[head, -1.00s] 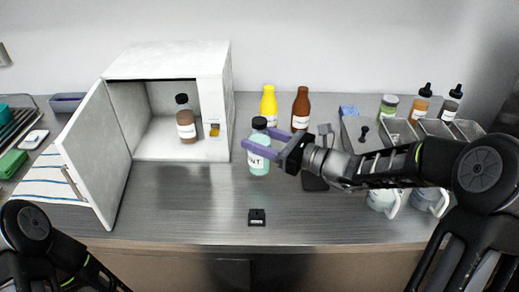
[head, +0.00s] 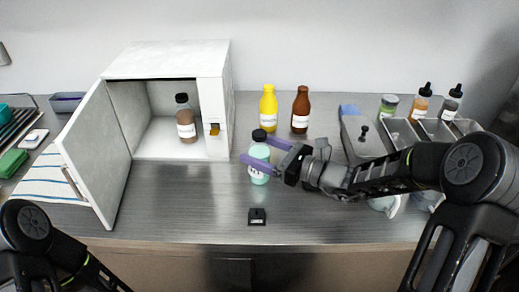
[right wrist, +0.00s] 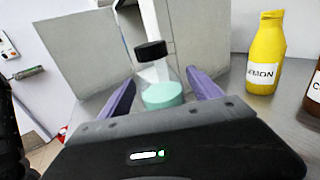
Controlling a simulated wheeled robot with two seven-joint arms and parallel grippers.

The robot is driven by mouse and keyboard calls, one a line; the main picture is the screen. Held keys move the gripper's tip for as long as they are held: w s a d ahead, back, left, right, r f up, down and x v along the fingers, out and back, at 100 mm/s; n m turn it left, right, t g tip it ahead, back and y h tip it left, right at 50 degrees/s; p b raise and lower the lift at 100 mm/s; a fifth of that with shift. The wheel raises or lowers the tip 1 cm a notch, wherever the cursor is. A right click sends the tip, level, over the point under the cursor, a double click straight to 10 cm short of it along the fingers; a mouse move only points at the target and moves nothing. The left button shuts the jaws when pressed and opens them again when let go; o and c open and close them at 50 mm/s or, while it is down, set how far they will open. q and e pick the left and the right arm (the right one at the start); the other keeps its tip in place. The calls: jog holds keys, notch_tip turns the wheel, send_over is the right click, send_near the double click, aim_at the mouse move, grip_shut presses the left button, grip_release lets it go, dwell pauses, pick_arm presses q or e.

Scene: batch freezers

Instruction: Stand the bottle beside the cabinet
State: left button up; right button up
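The bottle (head: 259,176) is clear with mint-green contents, a white label and a black cap. It stands upright on the counter to the right of the white cabinet (head: 216,103), apart from it. My right gripper (head: 256,150) is open around the bottle, with one purple finger on each side. In the right wrist view the bottle (right wrist: 162,95) sits between the fingers with narrow gaps beside it. The cabinet door (head: 97,152) stands open at the left, and a brown-filled bottle (head: 186,128) stands inside. My left gripper is not in view.
A yellow bottle (head: 268,107) and a brown bottle (head: 301,110) stand behind my right gripper. A small black block (head: 257,217) lies in front. Metal bins (head: 400,133) and dropper bottles (head: 421,103) are at the right. The front middle counter is mostly clear.

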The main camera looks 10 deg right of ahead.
jog(key=shift+d+r, duration=0.1)
jog(key=shift+r, duration=0.05)
jog(key=shift+s+d, duration=0.3)
jog(key=b+v, duration=0.1)
jog(key=v, duration=0.5)
jog(key=shift+s+d, duration=0.2)
jog(key=shift+r, duration=0.1)
